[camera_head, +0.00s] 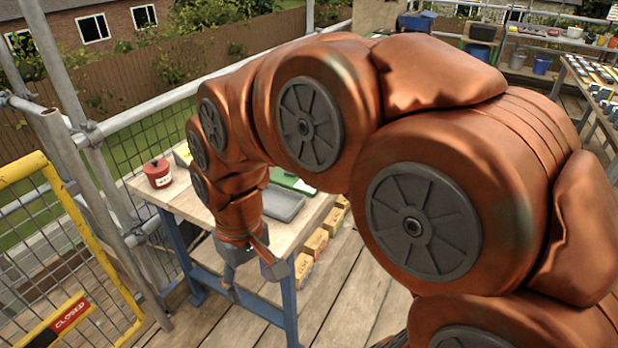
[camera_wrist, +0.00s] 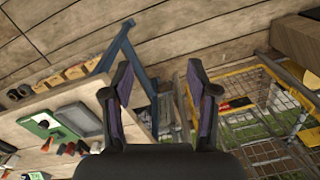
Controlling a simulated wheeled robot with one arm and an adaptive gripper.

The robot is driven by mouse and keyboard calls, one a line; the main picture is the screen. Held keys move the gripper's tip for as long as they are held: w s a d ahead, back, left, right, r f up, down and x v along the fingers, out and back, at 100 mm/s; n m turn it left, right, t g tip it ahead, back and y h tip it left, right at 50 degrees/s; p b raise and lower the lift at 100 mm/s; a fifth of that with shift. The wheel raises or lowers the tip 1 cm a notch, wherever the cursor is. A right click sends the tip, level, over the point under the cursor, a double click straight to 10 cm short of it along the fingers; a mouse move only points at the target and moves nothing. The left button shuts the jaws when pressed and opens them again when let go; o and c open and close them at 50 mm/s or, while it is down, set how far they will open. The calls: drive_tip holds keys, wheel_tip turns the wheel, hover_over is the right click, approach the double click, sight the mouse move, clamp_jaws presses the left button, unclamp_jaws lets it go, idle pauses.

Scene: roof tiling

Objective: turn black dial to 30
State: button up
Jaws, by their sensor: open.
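My gripper (camera_head: 252,276) hangs just off the near edge of the wooden bench (camera_head: 190,192), with its fingers apart and nothing between them. In the wrist view, my gripper (camera_wrist: 160,85) is open over the bench leg and the deck. A green item with a white face (camera_wrist: 42,123) lies on the bench to the left there. A small dark spot shows on it, but I cannot tell whether it is the black dial. The same green item (camera_head: 292,182) is partly hidden behind my arm in the head view. No black dial is clearly seen.
A grey tray (camera_head: 283,205) lies beside the green item, and a red pot (camera_head: 158,173) stands at the bench's far left. Blocks (camera_head: 314,243) line up below the bench. A yellow gate (camera_head: 75,235) with a closed sign is at left. The deck in front is clear.

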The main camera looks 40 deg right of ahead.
drive_tip(key=w+d+f+m+t+b, duration=0.1)
drive_tip(key=w+d+b, duration=0.1)
drive_tip(key=w+d, duration=0.65)
drive_tip(key=w+d+f+m+t+b, duration=0.1)
drive_tip(key=w+d+t+b, duration=0.1)
drive_tip(key=w+d, duration=0.65)
drive_tip(key=w+d+f+m+t+h+b, duration=0.1)
drive_tip(key=w+d+f+m+b, duration=0.2)
drive_tip(key=d, duration=0.9)
drive_tip(key=w+d+f+m+h+b, duration=0.1)
drive_tip(key=w+d+f+h, duration=0.15)
drive_tip(key=w+d, duration=0.6)
drive_tip(key=shift+y, duration=0.45)
drive_tip(key=shift+s+d+f+p, duration=0.1)
drive_tip(key=shift+d+f+p, duration=0.1)
drive_tip(key=shift+d+f, duration=0.75)
drive_tip(key=shift+s+d+f+p, duration=0.15)
drive_tip(key=shift+d+f, duration=0.3)
drive_tip(key=shift+f, duration=1.05)
drive_tip(key=shift+w+d+f+p, duration=0.1)
drive_tip(key=shift+d+f+p, duration=0.15)
drive_tip(key=shift+d+f, duration=0.7)
drive_tip(key=shift+s+a+f, duration=0.1)
drive_tip(key=shift+a+f, duration=0.1)
drive_tip(key=shift+a, duration=0.05)
clamp_jaws()
